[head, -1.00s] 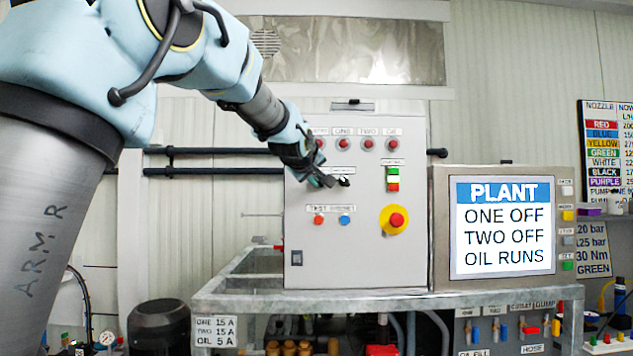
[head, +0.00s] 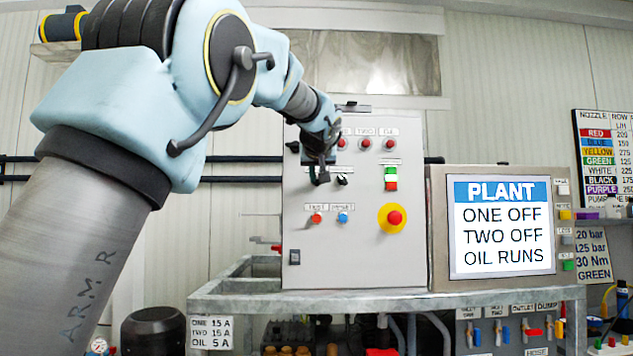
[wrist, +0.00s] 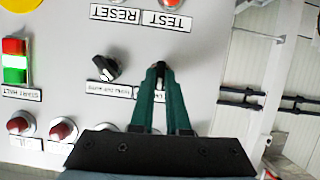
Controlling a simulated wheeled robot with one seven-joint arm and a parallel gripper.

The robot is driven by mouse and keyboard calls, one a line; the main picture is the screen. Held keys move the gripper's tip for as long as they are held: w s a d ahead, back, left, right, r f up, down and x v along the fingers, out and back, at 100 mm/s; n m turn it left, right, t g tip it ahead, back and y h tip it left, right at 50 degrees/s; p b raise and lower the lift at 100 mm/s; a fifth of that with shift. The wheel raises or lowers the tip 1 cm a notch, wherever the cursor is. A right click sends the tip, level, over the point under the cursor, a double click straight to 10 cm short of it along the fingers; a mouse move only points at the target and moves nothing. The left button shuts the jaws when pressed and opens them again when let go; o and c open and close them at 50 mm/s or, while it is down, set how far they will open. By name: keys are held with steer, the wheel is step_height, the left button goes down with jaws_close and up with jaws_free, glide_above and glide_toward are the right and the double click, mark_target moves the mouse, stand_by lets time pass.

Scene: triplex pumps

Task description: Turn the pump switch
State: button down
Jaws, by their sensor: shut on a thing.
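The grey control panel (head: 365,250) carries two black rotary switches side by side in its middle row. My gripper (head: 319,182) is at the left one. In the wrist view, where the panel appears upside down, my gripper's green fingers (wrist: 161,72) are closed together on this black switch knob (wrist: 160,65), and only its tip shows between them. Its label is partly hidden by the fingers. The other black switch (head: 342,180) is free just to the right; in the wrist view it (wrist: 105,67) sits tilted beside a HAND OFF AUTO label.
A screen (head: 501,228) reads PLANT, ONE OFF, TWO OFF, OIL RUNS. A red emergency button on yellow (head: 394,218), a green-and-red start/halt button (head: 391,178), red lamps above and red and blue buttons (head: 343,217) below surround the switches. A metal bench frame (head: 350,303) stands underneath.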

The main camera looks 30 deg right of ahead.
stand_by(0.4)
steer(key=c, duration=0.9)
jaws_free()
steer(key=b+v, duration=0.4)
steer(key=v, duration=0.6)
steer(key=shift+s+r, duration=0.2)
steer(key=shift+s, duration=0.2)
